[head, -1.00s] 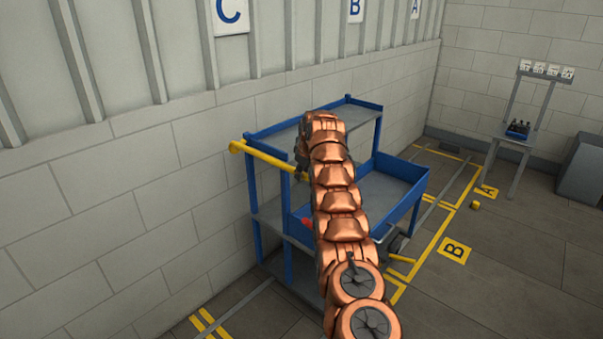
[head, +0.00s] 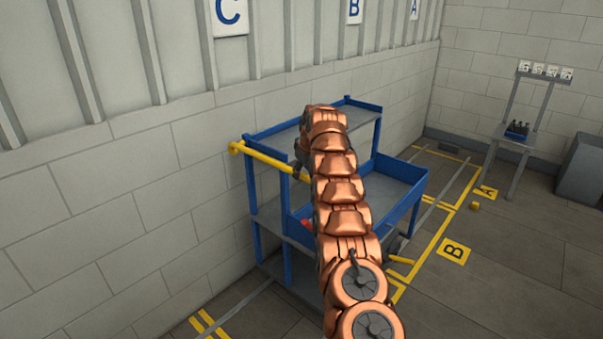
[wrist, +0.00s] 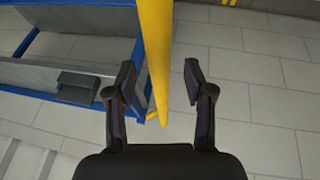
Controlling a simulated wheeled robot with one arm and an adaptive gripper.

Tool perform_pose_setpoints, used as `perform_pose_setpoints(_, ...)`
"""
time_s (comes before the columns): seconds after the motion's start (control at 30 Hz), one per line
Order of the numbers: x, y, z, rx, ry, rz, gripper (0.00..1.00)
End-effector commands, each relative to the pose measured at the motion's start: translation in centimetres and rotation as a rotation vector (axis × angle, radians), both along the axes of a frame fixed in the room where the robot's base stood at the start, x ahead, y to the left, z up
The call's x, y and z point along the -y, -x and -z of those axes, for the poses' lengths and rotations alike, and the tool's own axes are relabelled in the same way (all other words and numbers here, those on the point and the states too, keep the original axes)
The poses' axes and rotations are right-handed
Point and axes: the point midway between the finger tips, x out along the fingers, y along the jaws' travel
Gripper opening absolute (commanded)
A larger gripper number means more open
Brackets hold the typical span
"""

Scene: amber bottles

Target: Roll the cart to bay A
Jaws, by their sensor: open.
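The blue-framed cart (head: 270,141) with grey shelves stands along the wall in the head view, beside the floor mark B (head: 454,250). Its yellow handle bar (head: 262,157) runs across its near end. In the wrist view my gripper (wrist: 159,80) is open, with the yellow bar (wrist: 156,45) between its two fingers and a gap on either side. In the head view my copper arm hides part of the cart and most of my gripper. The floor mark A (head: 486,193) lies farther along, by yellow bay lines.
Wall signs C (head: 229,14), B (head: 354,10) and A (head: 414,8) hang above. A small yellow block (head: 475,205) lies near mark A. The floor at right is clear.

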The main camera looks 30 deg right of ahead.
Motion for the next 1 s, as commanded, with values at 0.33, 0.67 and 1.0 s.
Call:
perform_pose_setpoints(0.33, 0.0, 1.9, -4.3, 0.003, 0.002, 0.001, 0.53)
perform_pose_setpoints(0.67, -0.1, 3.7, -8.1, 0.004, 0.002, 0.001, 0.53)
perform_pose_setpoints(1.0, -0.1, 4.1, -8.8, 0.002, 0.001, 0.001, 0.53)
